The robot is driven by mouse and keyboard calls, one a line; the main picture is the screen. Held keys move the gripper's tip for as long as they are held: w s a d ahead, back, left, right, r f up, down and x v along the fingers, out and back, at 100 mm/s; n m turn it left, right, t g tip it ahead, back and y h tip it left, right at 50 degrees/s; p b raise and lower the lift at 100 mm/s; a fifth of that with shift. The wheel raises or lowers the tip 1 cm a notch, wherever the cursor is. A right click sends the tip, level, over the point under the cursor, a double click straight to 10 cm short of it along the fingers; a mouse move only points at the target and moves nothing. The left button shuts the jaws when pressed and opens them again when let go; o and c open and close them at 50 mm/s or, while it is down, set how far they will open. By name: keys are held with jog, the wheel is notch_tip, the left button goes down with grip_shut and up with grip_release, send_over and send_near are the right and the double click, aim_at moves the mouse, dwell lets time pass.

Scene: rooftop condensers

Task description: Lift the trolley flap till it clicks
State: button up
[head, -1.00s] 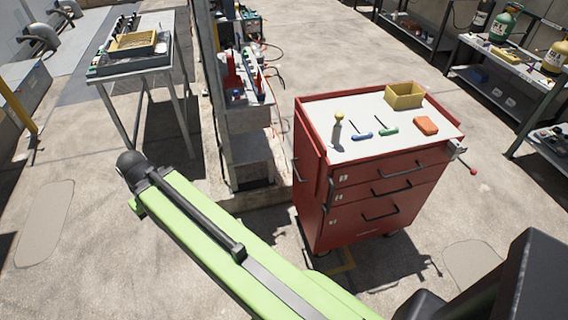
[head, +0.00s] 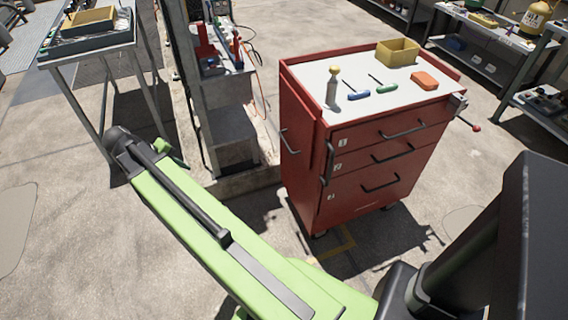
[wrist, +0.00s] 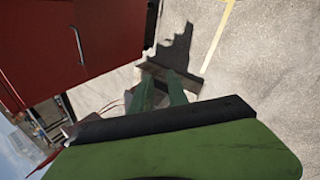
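The red trolley (head: 370,180) stands right of centre in the head view, with a white top and numbered drawers. A red panel that looks like its flap (head: 321,145) hangs down along its left side. The trolley's red side and a dark handle also show in the wrist view (wrist: 105,25). My green arm reaches from the bottom to the upper left, with its elbow left of the trolley. My gripper (wrist: 160,85) shows in the wrist view as narrow green and grey parts, apart from the trolley's visible red face. Its finger opening is unclear; I see nothing held.
On the trolley top are a yellow bin (head: 397,53), an orange box (head: 424,80), a blue tool (head: 357,95), a green tool (head: 387,89) and a yellow-knobbed grey object (head: 332,90). A vise (head: 457,105) sticks out right. A metal table (head: 90,55) stands left. Concrete floor is clear at lower left.

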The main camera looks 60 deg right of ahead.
jog(key=s+d+f+m+g+h+b, duration=0.1)
jog(key=d+f+g+h+b, duration=0.1)
jog(key=d+f+b, duration=0.5)
jog(key=s+d+f+m+g+h+b, duration=0.1)
jog(key=d+f+m+g+h+b, duration=0.15)
jog(key=d+b, duration=0.55)
jog(key=m+g+h+b, duration=0.2)
jog(key=g+h+b, duration=0.1)
jog(key=b, duration=0.2)
send_near(285, 141)
jog(key=shift+n+y, duration=0.25)
jog(key=b+x, duration=0.3)
jog(key=x, duration=0.7)
jog(key=shift+w+f, duration=0.1)
jog(key=shift+c, duration=0.4)
grip_shut()
